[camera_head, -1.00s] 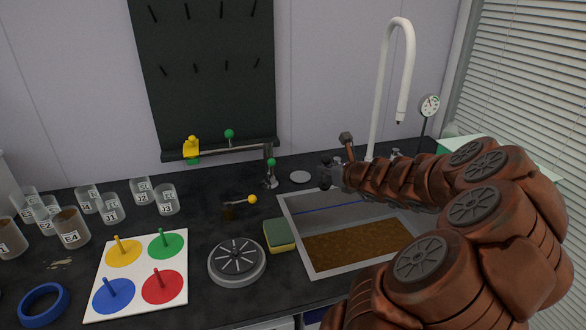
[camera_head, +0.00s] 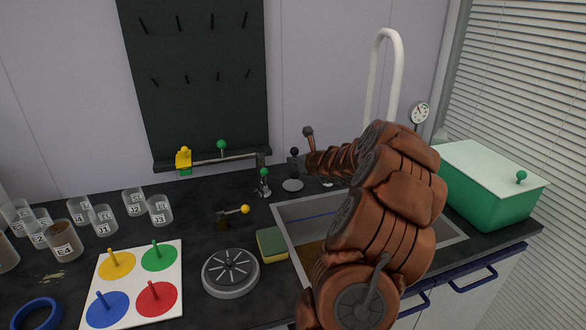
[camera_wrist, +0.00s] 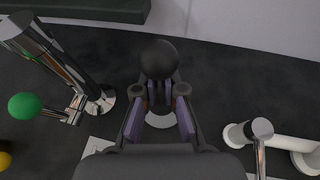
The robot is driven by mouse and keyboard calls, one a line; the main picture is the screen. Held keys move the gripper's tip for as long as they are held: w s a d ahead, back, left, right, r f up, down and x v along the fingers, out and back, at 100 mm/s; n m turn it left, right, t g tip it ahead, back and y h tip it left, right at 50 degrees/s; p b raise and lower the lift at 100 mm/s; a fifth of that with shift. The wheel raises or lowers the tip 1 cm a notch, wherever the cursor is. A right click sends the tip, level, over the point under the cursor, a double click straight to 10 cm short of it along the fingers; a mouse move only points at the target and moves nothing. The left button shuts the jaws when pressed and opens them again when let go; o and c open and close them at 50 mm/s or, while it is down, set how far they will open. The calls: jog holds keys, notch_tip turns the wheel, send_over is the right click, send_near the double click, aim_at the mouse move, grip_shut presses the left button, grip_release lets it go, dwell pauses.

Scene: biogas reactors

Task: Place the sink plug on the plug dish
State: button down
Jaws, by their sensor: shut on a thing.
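The sink plug shows as a black round knob (camera_head: 294,152) in the head view and as a dark ball (camera_wrist: 158,58) at the fingertips in the wrist view. My gripper (camera_wrist: 159,92) is shut on it. In the head view the gripper is small, dark and partly hidden by my arm. The plug dish, a small pale grey disc (camera_head: 292,185), lies on the dark counter behind the sink. In the wrist view its pale edge (camera_wrist: 161,120) shows between the fingers. The plug appears above or close to the dish; I cannot tell whether they touch.
The metal tap post (camera_head: 263,183) with a green knob stands left of the dish. The sink (camera_head: 285,207) lies in front, partly hidden by my arm. A white curved spout (camera_head: 396,80) rises behind. A green box (camera_head: 482,195) sits right; a sponge (camera_head: 271,244) lies left of the sink.

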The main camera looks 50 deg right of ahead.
aim_at(294, 172)
jog(key=shift+w+d+f, duration=0.1)
jog(key=shift+w, duration=0.45)
jog(key=shift+f, duration=1.65)
jog(key=shift+f+b, duration=0.2)
jog(key=shift+b, duration=0.15)
jog(key=c, duration=1.3)
grip_release()
jog(key=shift+o, duration=0.2)
jog(key=shift+s+r, duration=0.2)
jog(key=shift+r, duration=0.05)
jog(key=v, duration=1.1)
jog(key=shift+s, duration=0.35)
jog(key=shift+a+r, duration=0.1)
jog(key=shift+a, duration=0.1)
